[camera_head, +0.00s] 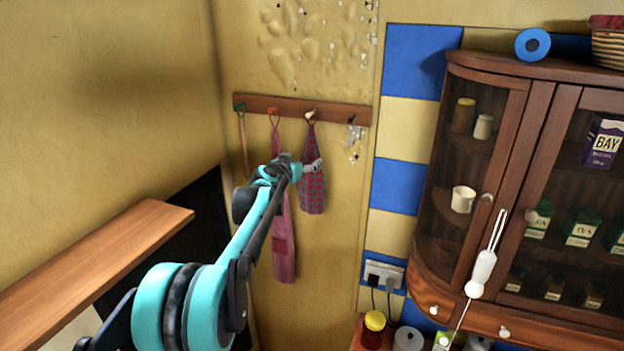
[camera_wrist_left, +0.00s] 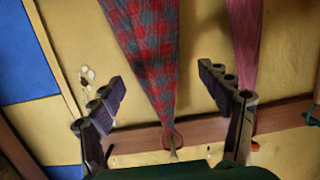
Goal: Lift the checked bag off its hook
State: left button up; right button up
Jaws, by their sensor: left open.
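The checked bag (camera_head: 313,190), red and blue-grey, hangs by a loop from a pale-tipped hook (camera_head: 310,114) on the wooden hook rail (camera_head: 345,113). My left gripper (camera_head: 308,168) is beside the bag's upper part in the head view. In the left wrist view, which is upside down, the open fingers (camera_wrist_left: 162,78) stand on either side of the checked bag (camera_wrist_left: 150,50), with gaps to both sides. The loop and hook (camera_wrist_left: 174,148) show beyond the fingers. I cannot tell whether the bag is fully between the fingertips in depth. My right gripper is not in view.
A pink cloth (camera_head: 284,240) hangs left of the bag, partly behind my left arm; it also shows outside the right-hand finger in the wrist view (camera_wrist_left: 246,45). A glass-fronted cabinet (camera_head: 540,100) stands at the right. A wooden shelf (camera_head: 100,255) juts out at lower left.

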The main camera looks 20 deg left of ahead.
aim_at(310, 153)
pick_arm(q)
jog(key=w, duration=0.1)
jog(key=w+p, duration=0.1)
jog(key=w, duration=0.1)
jog(key=w+p, duration=0.1)
jog(key=w, duration=0.1)
jog(key=shift+d+f, duration=0.15)
jog(key=shift+d, duration=0.1)
jog(key=shift+w+f, duration=0.15)
jog(key=shift+w, duration=0.2)
jog(key=shift+s, duration=0.1)
jog(key=c, duration=1.6)
jog(key=shift+r+b, duration=0.3)
jog(key=shift+r, duration=0.35)
jog(key=s+b, duration=0.1)
jog(key=s, duration=0.5)
jog(key=s+b, duration=0.1)
jog(key=s, duration=0.5)
jog(key=s+d+b, duration=0.1)
jog(key=s+b, duration=0.1)
jog(key=s, duration=0.4)
jog(key=shift+r, duration=0.15)
